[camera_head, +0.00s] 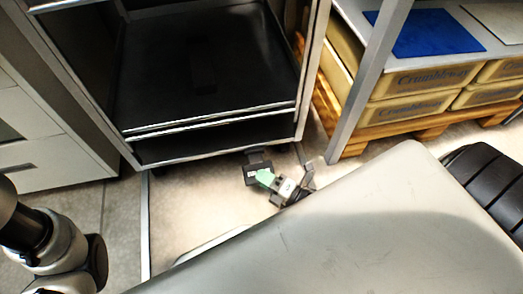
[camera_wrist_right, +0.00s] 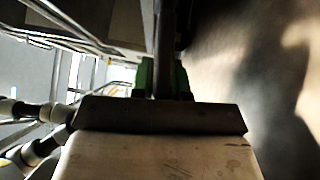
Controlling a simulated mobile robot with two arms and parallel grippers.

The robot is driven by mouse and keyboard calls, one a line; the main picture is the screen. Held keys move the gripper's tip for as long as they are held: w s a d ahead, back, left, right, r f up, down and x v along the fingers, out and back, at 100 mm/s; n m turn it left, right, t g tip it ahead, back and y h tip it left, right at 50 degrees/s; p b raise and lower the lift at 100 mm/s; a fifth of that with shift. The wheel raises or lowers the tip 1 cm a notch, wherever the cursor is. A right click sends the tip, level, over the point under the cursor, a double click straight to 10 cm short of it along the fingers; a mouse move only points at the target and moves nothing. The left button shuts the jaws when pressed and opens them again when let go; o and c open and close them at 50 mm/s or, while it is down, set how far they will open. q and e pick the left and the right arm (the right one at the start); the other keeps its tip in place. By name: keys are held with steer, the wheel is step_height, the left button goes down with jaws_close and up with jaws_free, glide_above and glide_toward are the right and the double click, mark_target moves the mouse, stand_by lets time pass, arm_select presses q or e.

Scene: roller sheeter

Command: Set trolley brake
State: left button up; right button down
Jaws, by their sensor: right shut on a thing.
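The trolley (camera_head: 215,124) is a metal rack with dark trays, at the upper left of the head view. Its dark brake pedal (camera_head: 252,176) sticks out low at the front right corner, close to the floor. My right gripper (camera_head: 266,179) has green fingertips and is at this pedal. In the right wrist view the green fingers of my right gripper (camera_wrist_right: 162,78) are closed on a dark upright part between them. The wheel behind the pedal is mostly hidden. My left arm enters at the left edge of the head view, and its fingers are out of sight.
A wooden pallet (camera_head: 400,140) with yellowish crates (camera_head: 410,108) stands at the right, under a metal table (camera_head: 455,25) with a blue sheet. White drawers (camera_head: 25,150) stand at the left. Pale floor (camera_head: 190,205) is open in front of the trolley.

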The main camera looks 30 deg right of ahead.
steer(key=shift+w+f+n+t+y+b, duration=0.1)
steer(key=shift+f+n+t+y+b, duration=0.3)
steer(key=shift+f+n+b, duration=0.4)
steer(key=shift+r, duration=0.15)
steer(key=c, duration=1.1)
jaws_free()
steer(key=shift+d, duration=0.1)
steer(key=shift+s+d, duration=0.1)
steer(key=shift+s, duration=0.2)
steer(key=p+v, duration=0.2)
steer(key=v, duration=0.4)
steer(key=shift+d+p, duration=0.1)
steer(key=shift+p, duration=0.25)
steer(key=shift+s+d, duration=0.15)
steer(key=shift+s, duration=0.2)
